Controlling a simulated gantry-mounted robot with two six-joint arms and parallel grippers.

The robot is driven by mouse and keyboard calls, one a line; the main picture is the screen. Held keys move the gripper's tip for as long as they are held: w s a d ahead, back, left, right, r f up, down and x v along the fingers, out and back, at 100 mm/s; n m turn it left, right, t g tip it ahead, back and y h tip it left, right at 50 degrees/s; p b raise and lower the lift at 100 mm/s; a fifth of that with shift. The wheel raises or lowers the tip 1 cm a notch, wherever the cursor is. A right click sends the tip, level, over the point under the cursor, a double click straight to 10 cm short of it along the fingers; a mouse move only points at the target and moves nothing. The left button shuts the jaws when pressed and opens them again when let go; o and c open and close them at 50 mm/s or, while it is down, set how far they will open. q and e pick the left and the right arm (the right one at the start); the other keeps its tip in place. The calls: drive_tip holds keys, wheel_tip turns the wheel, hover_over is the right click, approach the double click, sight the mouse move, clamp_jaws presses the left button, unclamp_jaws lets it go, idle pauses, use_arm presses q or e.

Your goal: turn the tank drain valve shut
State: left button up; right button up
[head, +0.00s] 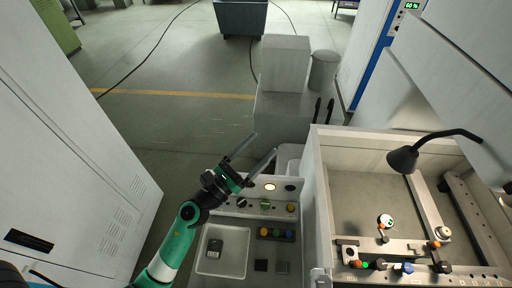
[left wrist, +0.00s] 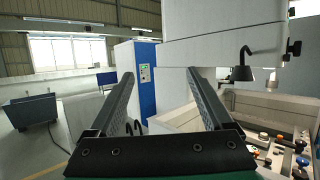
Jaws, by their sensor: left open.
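The work tank (head: 317,200) is a pale open box at the right of the head view. Along its near edge are small fittings, among them a blue part (head: 403,268); I cannot tell for sure which fitting is the drain valve or how its handle stands. My left gripper (head: 264,143) is open and empty, above and left of the tank, past the control panel. In the left wrist view its two dark fingers (left wrist: 159,75) stand wide apart with nothing between them, and the tank (left wrist: 270,105) lies to the right. My right gripper does not show.
A control panel (head: 225,209) with knobs and buttons stands left of the tank, with a pale tray (head: 209,263) before it. A black lamp (head: 403,160) hangs over the tank. A tall white cabinet (head: 75,150) is at left. Open floor lies between cabinet and panel.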

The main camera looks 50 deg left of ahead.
use_arm(q)
drive_tip(key=m+g+y+b, duration=0.35)
drive_tip(key=m+g, duration=0.65)
drive_tip(key=m, duration=2.2)
approach(240, 203)
drive_tip(key=b+x, duration=0.2)
drive_tip(key=x, duration=0.6)
drive_tip(key=shift+w+f, duration=0.2)
drive_tip(key=shift+w, duration=0.1)
